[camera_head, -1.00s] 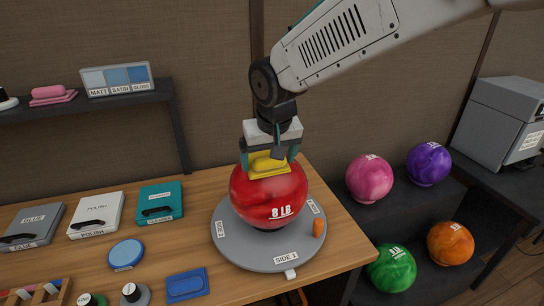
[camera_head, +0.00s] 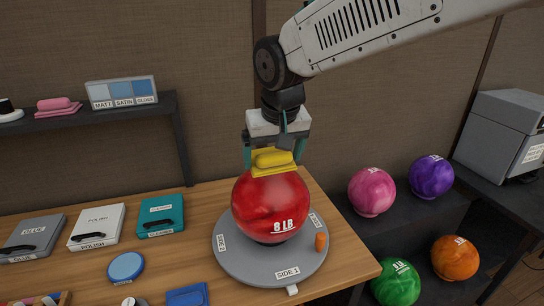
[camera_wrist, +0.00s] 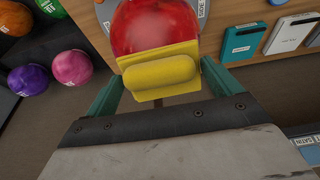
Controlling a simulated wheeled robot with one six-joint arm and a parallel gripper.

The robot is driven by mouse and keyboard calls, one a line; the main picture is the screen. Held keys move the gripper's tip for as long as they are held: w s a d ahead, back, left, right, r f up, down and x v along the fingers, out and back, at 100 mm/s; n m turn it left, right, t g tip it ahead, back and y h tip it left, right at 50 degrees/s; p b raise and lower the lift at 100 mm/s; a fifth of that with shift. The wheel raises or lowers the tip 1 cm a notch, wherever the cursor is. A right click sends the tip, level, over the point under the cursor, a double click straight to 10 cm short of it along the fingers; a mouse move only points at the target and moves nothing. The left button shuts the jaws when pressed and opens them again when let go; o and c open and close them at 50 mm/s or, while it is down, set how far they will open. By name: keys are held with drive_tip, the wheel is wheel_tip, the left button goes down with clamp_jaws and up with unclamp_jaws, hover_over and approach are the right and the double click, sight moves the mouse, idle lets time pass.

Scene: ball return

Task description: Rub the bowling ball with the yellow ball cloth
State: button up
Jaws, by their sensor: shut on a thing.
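The red bowling ball (camera_head: 255,215), marked 8 LB, sits on a round grey turntable (camera_head: 233,262) on the wooden table. It also shows at the top of the wrist view (camera_wrist: 150,25). Its upper part looks slightly hazy. My gripper (camera_head: 273,157) is above the ball's top, shut on the yellow ball cloth (camera_head: 272,160). In the wrist view the cloth (camera_wrist: 160,73) has a rounded grip over a flat pad, between my two teal fingers. The pad overlaps the ball's top edge in the head view; I cannot tell whether it touches. The pad's underside is hidden.
Glue (camera_head: 32,238), polish (camera_head: 97,227) and cleaner (camera_head: 160,216) boxes, a round blue pad (camera_head: 126,267) and a blue case (camera_head: 187,296) lie to the left. Several coloured balls sit on the right rack (camera_head: 440,205).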

drive_tip(key=shift+v, duration=1.5)
